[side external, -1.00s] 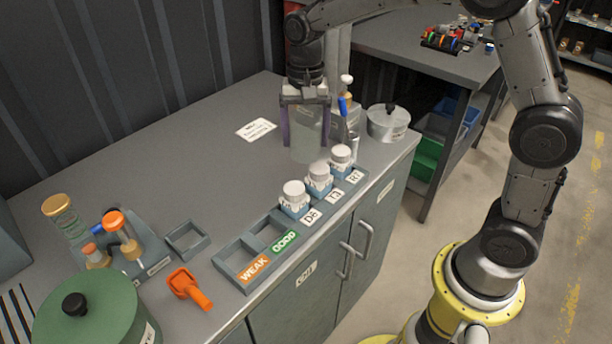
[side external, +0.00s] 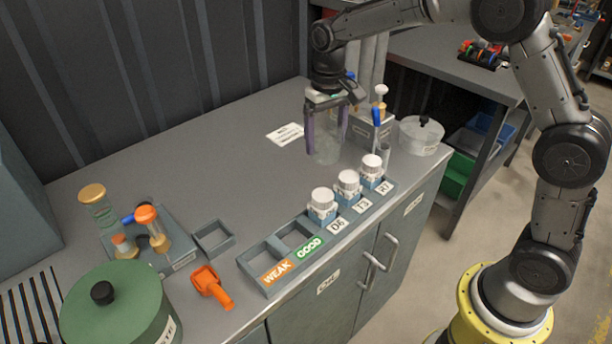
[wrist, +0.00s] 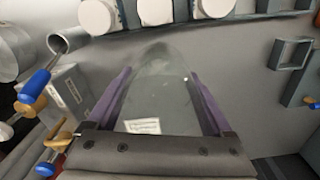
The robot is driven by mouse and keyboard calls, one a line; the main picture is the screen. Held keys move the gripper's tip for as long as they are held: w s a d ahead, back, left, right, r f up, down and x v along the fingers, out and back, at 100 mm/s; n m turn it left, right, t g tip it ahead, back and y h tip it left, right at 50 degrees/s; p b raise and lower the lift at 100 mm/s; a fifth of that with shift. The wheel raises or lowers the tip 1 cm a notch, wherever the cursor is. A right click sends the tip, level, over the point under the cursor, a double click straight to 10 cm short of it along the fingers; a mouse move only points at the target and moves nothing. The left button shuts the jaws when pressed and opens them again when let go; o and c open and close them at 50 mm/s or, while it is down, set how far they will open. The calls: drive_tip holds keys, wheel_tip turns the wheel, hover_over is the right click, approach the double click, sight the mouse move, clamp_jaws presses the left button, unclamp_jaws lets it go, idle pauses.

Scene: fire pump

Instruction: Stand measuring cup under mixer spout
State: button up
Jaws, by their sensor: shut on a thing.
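My gripper (side external: 327,135) is shut on the clear measuring cup (side external: 327,151), with a purple finger on each side of it. The cup is see-through and looks upright; whether its base touches the bench is hard to tell. In the wrist view the cup (wrist: 160,85) fills the space between the fingers. A grey box with a label (side external: 372,132), apparently the mixer, stands just right of the cup. A grey tube (side external: 384,156) is at its front, and it also shows in the wrist view (wrist: 68,40). The cup is beside the tube, not under it.
White-capped jars (side external: 347,182) stand in a labelled rack (side external: 290,262) along the front edge. A clear lidded pot (side external: 420,136) is right of the box. A white card (side external: 285,135) lies left of the cup. An orange scoop (side external: 210,285) and green pot (side external: 120,310) are left. The mid-bench is clear.

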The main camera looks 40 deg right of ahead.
drive_tip(key=s+a+r+n, duration=0.1)
drive_tip(key=a+r+n, duration=0.15)
drive_tip(key=a, duration=0.25)
drive_tip(key=w+f, duration=0.2)
drive_tip(key=w, duration=0.2)
drive_tip(key=w+a+f, duration=0.1)
drive_tip(key=w+f, duration=0.2)
drive_tip(key=w, duration=0.1)
drive_tip(key=w+a+f, duration=0.1)
drive_tip(key=w+f, duration=0.1)
drive_tip(key=w, duration=0.2)
drive_tip(key=shift+w+a+f, duration=0.1)
drive_tip(key=shift+w+f, duration=0.05)
drive_tip(key=shift+f, duration=0.25)
drive_tip(key=shift+w+a+f, duration=0.1)
drive_tip(key=shift+w+f, duration=0.35)
drive_tip(key=shift+f, duration=1.7)
drive_tip(key=o, duration=1.1)
drive_tip(key=shift+f, duration=0.15)
